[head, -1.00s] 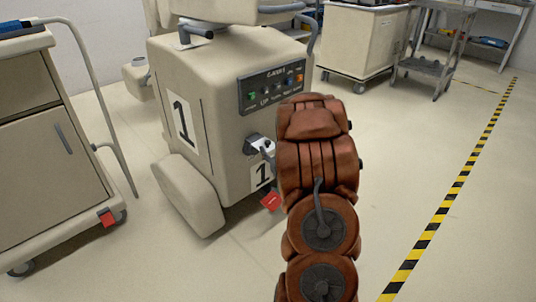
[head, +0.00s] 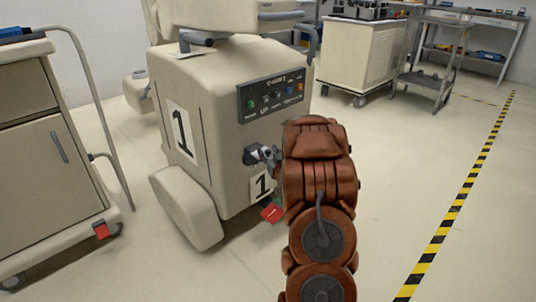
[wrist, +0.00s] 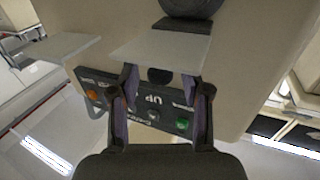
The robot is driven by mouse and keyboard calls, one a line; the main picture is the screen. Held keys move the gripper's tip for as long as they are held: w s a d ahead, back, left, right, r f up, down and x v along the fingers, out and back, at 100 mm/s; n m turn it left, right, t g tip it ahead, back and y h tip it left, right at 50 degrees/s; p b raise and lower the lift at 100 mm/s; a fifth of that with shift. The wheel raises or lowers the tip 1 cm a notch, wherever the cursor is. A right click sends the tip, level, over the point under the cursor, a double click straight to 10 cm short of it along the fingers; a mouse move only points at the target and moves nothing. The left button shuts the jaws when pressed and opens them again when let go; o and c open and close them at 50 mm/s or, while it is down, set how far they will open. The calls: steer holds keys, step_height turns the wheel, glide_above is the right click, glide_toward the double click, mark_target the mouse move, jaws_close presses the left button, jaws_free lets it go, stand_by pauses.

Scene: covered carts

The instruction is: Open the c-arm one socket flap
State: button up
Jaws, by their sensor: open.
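The c-arm one cart (head: 225,130) is a cream housing marked with a black 1. Its dark socket (head: 251,155) sits on the panel side, below the controls. In the wrist view, which looks upside down, a round dark part (wrist: 190,8) that looks like the socket is cut off at the top. A pale plate (wrist: 165,48), seemingly the flap, stands out from a dark hinge beside it. My gripper (head: 269,157) is close to the socket, partly hidden behind my arm. In the wrist view my open gripper (wrist: 160,88) has its fingertips around the plate's near edge; contact is unclear.
The control panel (head: 272,95) is just above the socket. A red tag (head: 271,213) shows low beside my arm. A drawer cart (head: 50,160) stands left; another cart (head: 358,55) and a grey trolley (head: 428,75) stand behind. The floor right is clear up to striped tape (head: 455,205).

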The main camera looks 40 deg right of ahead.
steer(key=shift+w+d, duration=0.15)
steer(key=shift+w, duration=0.25)
jaws_close()
stand_by(0.4)
